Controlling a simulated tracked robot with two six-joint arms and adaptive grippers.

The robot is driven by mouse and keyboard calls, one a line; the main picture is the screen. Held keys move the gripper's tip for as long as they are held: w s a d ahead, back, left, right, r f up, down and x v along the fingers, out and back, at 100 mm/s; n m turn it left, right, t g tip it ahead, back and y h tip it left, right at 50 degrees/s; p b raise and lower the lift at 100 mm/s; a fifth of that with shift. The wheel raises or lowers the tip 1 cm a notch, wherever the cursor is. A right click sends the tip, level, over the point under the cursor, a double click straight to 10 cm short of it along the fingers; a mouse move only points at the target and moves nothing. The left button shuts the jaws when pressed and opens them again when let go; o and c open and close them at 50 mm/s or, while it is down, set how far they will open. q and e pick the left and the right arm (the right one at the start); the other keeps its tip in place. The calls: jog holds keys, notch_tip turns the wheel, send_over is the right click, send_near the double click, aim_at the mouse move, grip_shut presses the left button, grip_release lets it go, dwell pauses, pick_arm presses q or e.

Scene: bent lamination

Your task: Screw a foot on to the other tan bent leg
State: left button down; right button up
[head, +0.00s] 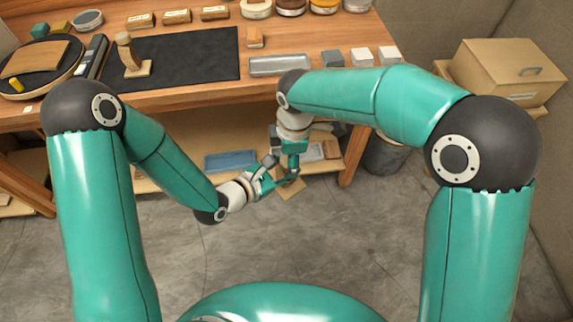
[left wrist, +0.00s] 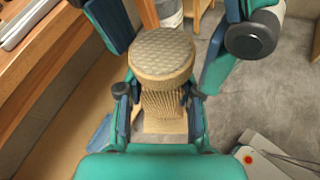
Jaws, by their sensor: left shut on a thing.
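My left gripper (head: 272,180) is shut on a tan bent leg (head: 291,188), held low in front of the bench. In the left wrist view the leg's ribbed part (left wrist: 162,105) lies between my left fingers (left wrist: 158,98). A round tan foot (left wrist: 162,58) with a textured face sits at its upper end; whether it is threaded in cannot be told. My right gripper (head: 292,160) points down there. Its fingers (left wrist: 166,40) stand apart on either side of the foot, seemingly without touching. Another tan piece (head: 132,65) with a rounded top and flat base stands on the black mat (head: 190,60).
The wooden bench (head: 330,45) carries a grey tray (head: 280,65), several small blocks (head: 361,55), tins (head: 290,6) and a round turntable (head: 38,62). A blue tray (head: 230,160) lies below. A cardboard box (head: 510,75) and grey bin (head: 385,155) stand right. The floor in front is clear.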

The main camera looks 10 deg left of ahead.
jog(key=shift+f, duration=0.1)
jog(key=c, duration=1.2)
jog(key=m, duration=1.3)
jog(key=o, duration=1.3)
